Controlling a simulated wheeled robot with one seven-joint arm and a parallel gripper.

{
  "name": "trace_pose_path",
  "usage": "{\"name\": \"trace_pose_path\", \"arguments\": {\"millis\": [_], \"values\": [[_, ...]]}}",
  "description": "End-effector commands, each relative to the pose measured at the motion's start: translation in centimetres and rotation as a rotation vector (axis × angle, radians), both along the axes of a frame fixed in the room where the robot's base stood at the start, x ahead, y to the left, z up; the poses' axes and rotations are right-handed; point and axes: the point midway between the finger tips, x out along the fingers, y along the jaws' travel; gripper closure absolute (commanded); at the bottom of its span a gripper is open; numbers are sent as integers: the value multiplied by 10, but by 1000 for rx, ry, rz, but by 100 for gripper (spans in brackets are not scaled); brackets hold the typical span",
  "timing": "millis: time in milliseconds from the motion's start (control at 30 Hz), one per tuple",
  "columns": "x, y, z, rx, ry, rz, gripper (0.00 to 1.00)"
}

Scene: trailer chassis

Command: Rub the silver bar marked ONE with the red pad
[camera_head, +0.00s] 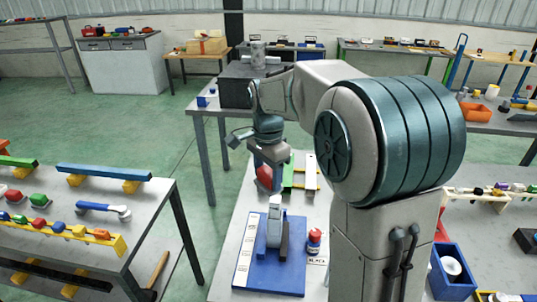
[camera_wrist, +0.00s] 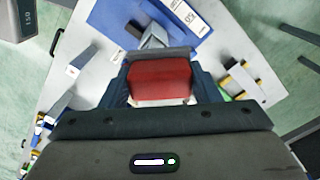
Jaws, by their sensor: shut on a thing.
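My gripper (camera_wrist: 160,98) is shut on the red pad (camera_wrist: 160,80), which fills the middle of the wrist view between the fingers. In the head view the pad (camera_head: 265,178) hangs below my wrist, left of two bars on the pale table. One bar is green (camera_head: 287,172); the other is pale, whitish or silver (camera_head: 311,170). No mark ONE can be read, so I cannot tell whether the pale bar is the named one. The wrist view also shows a pale piece (camera_wrist: 82,60) at left. Contact between pad and bar cannot be made out.
A blue board (camera_head: 268,265) with an upright grey piece lies at the table's front. A red-and-blue item (camera_head: 314,240) stands right of it. A blue bin (camera_head: 452,272) sits farther right. A separate table with colored bars (camera_head: 105,171) stands at left.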

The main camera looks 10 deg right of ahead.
Motion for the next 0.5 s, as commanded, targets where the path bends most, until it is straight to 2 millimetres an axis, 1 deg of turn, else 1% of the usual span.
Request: {"name": "trace_pose_path", "arguments": {"millis": [33,300,400,500], "values": [[0,0,9,0,-1,0,65],[1,-3,33,0,-3,-5,65],[0,-3,39,0,-2,-6,65],[0,-4,40,0,-1,-7,65]]}}
